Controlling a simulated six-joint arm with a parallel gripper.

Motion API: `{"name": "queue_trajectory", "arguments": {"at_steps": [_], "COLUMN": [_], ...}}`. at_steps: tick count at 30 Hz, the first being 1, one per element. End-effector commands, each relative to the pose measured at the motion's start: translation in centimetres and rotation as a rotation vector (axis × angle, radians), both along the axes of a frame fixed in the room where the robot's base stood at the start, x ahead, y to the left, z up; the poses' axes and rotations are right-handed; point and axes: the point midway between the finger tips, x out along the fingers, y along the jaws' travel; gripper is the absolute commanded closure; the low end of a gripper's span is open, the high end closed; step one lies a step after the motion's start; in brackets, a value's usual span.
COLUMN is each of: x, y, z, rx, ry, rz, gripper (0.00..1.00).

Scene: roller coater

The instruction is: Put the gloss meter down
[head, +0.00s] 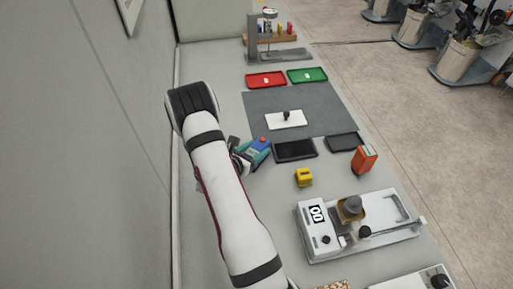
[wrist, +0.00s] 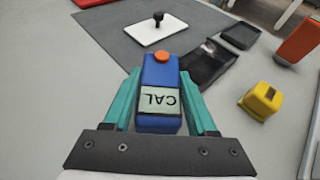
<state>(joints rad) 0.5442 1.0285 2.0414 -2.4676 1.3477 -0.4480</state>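The gloss meter, a blue block with an orange button and a pale "CAL" label, is between the teal fingers of my gripper (wrist: 162,95). The meter (wrist: 160,73) lies along the fingers, its button end pointing away from the wrist, and the fingers close on its sides. In the head view the gloss meter (head: 259,145) shows at the end of my arm, just left of a black tray (head: 295,150), partly hidden by my gripper (head: 254,152). Its height above the bench is hard to tell.
A grey mat (head: 265,104) bears a white panel (head: 287,121) with a black knob. A second dark tray (head: 344,142), an orange box (head: 364,159), a yellow block (head: 303,177) and a white machine (head: 322,238) stand right. Red (head: 266,80) and green (head: 307,76) trays lie beyond.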

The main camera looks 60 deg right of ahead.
Motion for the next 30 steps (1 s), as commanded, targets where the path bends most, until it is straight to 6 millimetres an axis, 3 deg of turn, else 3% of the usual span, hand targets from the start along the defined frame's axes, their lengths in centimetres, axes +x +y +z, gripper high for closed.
{"name": "queue_trajectory", "arguments": {"at_steps": [1, 5, 15, 24, 30], "x": [0.0, 0.0, 0.1, 0.2, 0.1], "y": [0.0, 0.0, 0.3, 6.9, 10.3], "z": [0.0, 0.0, 0.5, 3.2, 4.6], "rx": [0.000, 0.000, 0.000, 0.000, -0.001], "ry": [0.000, 0.000, -0.001, 0.000, -0.002], "rz": [0.000, 0.000, 0.002, 0.006, 0.004], "gripper": [0.34, 0.13, 0.13, 0.13, 0.13]}}
